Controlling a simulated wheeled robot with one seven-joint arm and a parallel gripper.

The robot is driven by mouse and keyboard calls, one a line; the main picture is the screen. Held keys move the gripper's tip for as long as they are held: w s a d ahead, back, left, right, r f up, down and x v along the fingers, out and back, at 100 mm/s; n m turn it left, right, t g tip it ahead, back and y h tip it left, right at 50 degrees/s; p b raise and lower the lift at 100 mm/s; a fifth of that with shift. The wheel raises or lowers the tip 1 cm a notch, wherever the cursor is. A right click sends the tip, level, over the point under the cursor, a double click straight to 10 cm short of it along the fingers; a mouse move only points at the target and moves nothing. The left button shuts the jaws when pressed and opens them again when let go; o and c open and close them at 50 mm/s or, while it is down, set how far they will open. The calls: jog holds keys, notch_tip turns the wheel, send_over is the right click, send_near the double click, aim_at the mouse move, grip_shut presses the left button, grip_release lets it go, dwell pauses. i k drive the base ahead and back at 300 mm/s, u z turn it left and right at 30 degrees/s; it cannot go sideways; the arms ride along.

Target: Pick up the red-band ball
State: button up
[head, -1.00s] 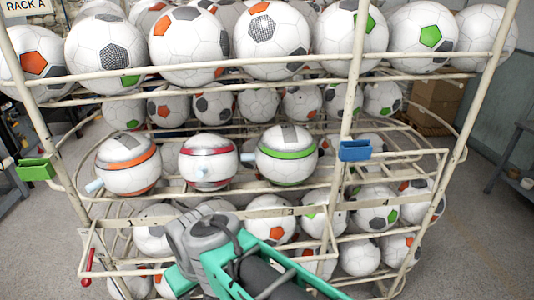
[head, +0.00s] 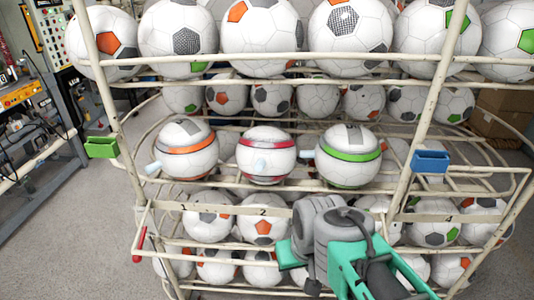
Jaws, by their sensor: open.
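The red-band ball (head: 282,160) is white with a red band around its upper part. It sits in the middle of three banded balls on the rack's middle tier, and a pale blue peg shows at its front. An orange-band ball (head: 190,165) is on its left and a green-band ball (head: 347,170) on its right, each with a pale peg at its left side. My grey and teal arm shows low in front of the rack, below and right of the red-band ball. I cannot make out the fingers of my gripper.
The cream tube rack (head: 420,130) holds many footballs above, behind and below. A numbered rail (head: 222,209) crosses below the banded balls. A green bin (head: 102,147) and a blue bin (head: 431,161) hang on the rack. Open floor (head: 85,235) lies at left.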

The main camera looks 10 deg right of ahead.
aim_at(266, 155)
jog(key=u, duration=2.65)
jog(key=i, duration=1.7)
jog(key=z, duration=2.3)
jog(key=i, duration=0.5)
